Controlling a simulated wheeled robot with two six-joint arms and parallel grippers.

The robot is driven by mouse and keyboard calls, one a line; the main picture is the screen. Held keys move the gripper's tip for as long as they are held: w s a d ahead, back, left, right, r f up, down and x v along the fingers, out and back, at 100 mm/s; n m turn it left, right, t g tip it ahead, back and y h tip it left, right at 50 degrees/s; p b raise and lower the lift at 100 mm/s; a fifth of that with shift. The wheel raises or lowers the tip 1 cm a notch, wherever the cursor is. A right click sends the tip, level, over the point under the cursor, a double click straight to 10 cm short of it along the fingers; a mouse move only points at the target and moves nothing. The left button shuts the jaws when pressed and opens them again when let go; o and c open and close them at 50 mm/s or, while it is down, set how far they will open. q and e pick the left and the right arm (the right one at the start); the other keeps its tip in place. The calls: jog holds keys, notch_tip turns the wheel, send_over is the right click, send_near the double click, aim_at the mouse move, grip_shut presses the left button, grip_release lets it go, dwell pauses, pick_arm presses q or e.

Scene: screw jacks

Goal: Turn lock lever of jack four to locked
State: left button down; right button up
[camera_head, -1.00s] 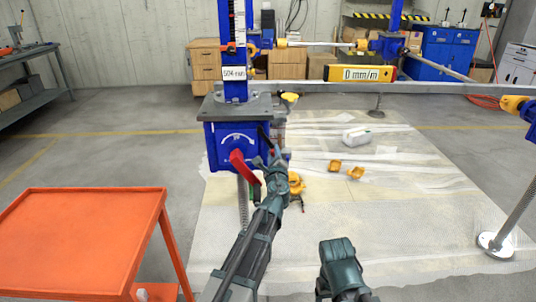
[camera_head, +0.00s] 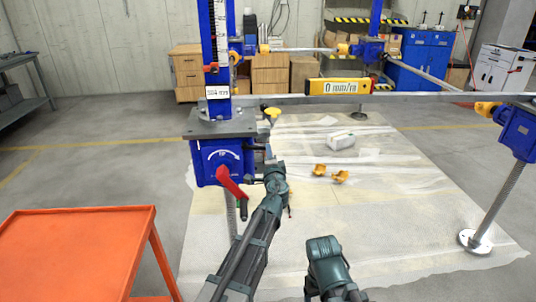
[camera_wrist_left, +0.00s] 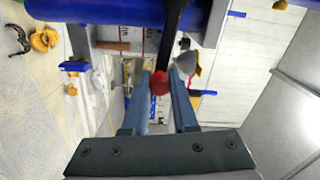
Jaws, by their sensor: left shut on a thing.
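The near jack is a blue housing (camera_head: 222,166) with a curved arrow plate, a red lever (camera_head: 231,182) on its front and a blue column with a scale above. No jack number is legible. My left gripper (camera_head: 273,172) is at the housing's right side. In the left wrist view its two fingers (camera_wrist_left: 160,95) are shut on a red knob (camera_wrist_left: 159,82), beside a black bar (camera_wrist_left: 171,40), seemingly the lock lever. The fingers hide part of the knob. In the head view the grip point is too small to make out. Of my right arm only a dark link shows.
A beam (camera_head: 410,98) carrying a yellow level (camera_head: 338,87) runs behind the jack. An orange cart (camera_head: 75,250) stands at the left front. Another blue jack (camera_head: 518,130) stands at the right. Yellow pieces (camera_head: 330,173) and a white container (camera_head: 341,139) lie on the floor sheet.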

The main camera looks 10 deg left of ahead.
pick_arm(q)
jog(key=shift+s+r+n+p, duration=0.1)
jog(key=shift+r+n+p, duration=0.4)
jog(key=shift+n, duration=0.4)
jog(key=shift+r, duration=0.1)
jog(key=c, duration=0.7)
grip_release()
jog(key=v, duration=1.3)
jog(key=shift+s, duration=0.35)
